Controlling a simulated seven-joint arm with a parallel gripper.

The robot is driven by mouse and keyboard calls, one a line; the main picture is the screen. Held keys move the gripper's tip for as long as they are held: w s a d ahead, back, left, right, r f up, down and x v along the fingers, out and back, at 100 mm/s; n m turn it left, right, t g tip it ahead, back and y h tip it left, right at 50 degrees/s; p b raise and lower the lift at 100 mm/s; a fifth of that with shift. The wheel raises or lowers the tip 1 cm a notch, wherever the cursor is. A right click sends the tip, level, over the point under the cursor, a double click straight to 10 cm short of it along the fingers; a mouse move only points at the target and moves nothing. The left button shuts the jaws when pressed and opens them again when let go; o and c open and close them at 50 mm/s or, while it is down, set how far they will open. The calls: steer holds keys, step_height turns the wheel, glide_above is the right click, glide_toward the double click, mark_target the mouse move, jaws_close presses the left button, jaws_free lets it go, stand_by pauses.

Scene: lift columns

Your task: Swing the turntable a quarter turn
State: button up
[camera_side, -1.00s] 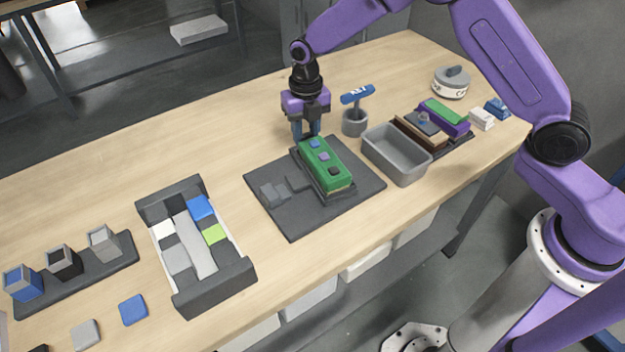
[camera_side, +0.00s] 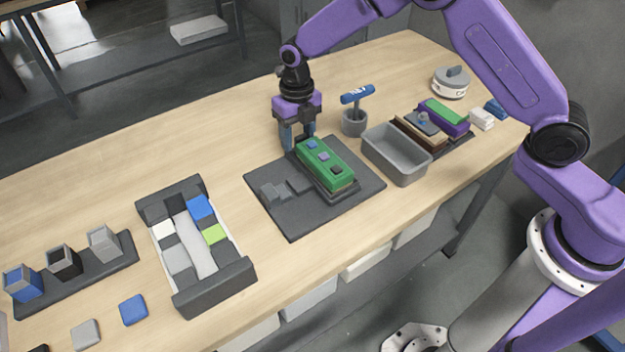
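No part is plainly recognisable as a turntable; the dark grey square plate (camera_side: 290,220) in the middle of the table is a possible candidate. Whether a finger touches the block or plate I cannot tell.
A grey bin (camera_side: 397,172) stands right of the plate, and a cup (camera_side: 354,127) holding a blue-topped tool (camera_side: 357,94) is behind it. A dark tray with coloured tiles (camera_side: 214,290) is at left.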

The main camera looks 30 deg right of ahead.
steer(key=shift+w+d+f, duration=0.1)
steer(key=shift+d, duration=0.15)
steer(key=shift+r, duration=3.6)
